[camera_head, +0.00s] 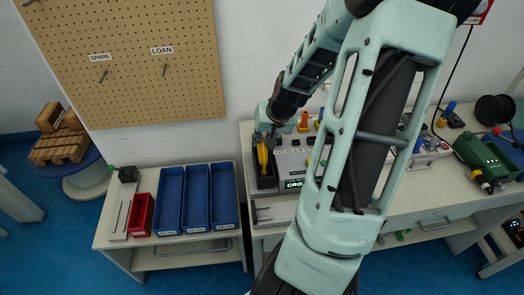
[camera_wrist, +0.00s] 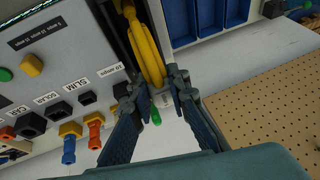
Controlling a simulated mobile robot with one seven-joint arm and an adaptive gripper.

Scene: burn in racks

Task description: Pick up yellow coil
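The yellow coil (camera_head: 262,155) stands in a narrow dark bin at the left end of the equipment on the bench. In the wrist view the yellow coil (camera_wrist: 148,48) is a long looped bundle, its near end close to my fingertips. My gripper (camera_wrist: 156,88) is open, with one finger on each side of that near end. A gap shows between the fingers, and I cannot tell whether either touches the coil. In the head view my gripper (camera_head: 268,136) is small and partly hidden, just above the coil.
A grey panel (camera_wrist: 60,50) with sockets and plugs lies beside the coil. Blue bins (camera_head: 196,197) and a red bin (camera_head: 140,214) stand on the lower table to the left. A pegboard (camera_head: 130,60) hangs on the wall behind. A green device (camera_head: 482,155) sits far right.

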